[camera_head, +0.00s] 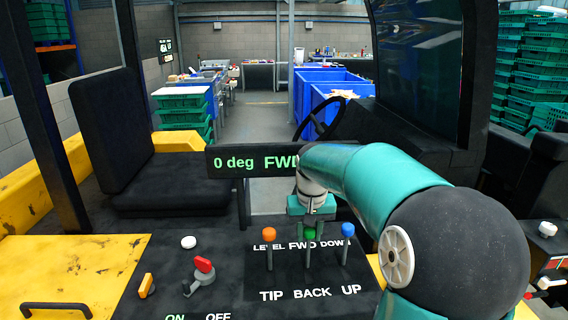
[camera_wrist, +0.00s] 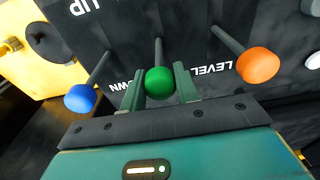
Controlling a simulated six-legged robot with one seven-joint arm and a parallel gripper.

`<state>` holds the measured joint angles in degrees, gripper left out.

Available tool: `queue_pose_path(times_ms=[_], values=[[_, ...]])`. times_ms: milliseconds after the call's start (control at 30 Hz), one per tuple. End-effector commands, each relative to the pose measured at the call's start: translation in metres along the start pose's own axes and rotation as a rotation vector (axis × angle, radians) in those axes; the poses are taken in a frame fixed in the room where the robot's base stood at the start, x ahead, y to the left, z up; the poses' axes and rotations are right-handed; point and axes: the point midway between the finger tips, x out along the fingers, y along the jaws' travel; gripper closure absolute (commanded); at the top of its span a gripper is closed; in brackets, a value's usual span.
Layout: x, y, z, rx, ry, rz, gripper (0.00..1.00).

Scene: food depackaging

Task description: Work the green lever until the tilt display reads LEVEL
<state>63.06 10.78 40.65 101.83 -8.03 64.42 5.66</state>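The green lever (camera_head: 309,234) is the middle one of three on a black control panel, between the words FWD and BACK. My gripper (camera_head: 311,214) is just above its knob. In the wrist view the green knob (camera_wrist: 159,83) shows between my two spread fingertips; I see no firm grip on it. The tilt display (camera_head: 236,162) shows "0 deg FW" in green, and its right end is hidden behind my arm. The word LEVEL is not visible on the display.
An orange lever (camera_head: 269,234) stands left of the green one, between LEVEL and TIP. A blue lever (camera_head: 347,230) stands right, between DOWN and UP. A red switch (camera_head: 204,265) is further left. A steering wheel (camera_head: 320,116) and black seat (camera_head: 170,182) are behind the panel.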

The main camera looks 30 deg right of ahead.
Motion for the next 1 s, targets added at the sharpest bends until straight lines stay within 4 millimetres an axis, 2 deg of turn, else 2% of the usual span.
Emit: queue_pose_path(times_ms=[233,800,1000], values=[[-0.001,0.000,0.004,-0.001,0.001,0.002,0.80],[-0.001,0.000,0.034,-0.001,0.000,0.001,0.80],[-0.001,0.000,0.036,0.000,0.000,0.000,0.80]])
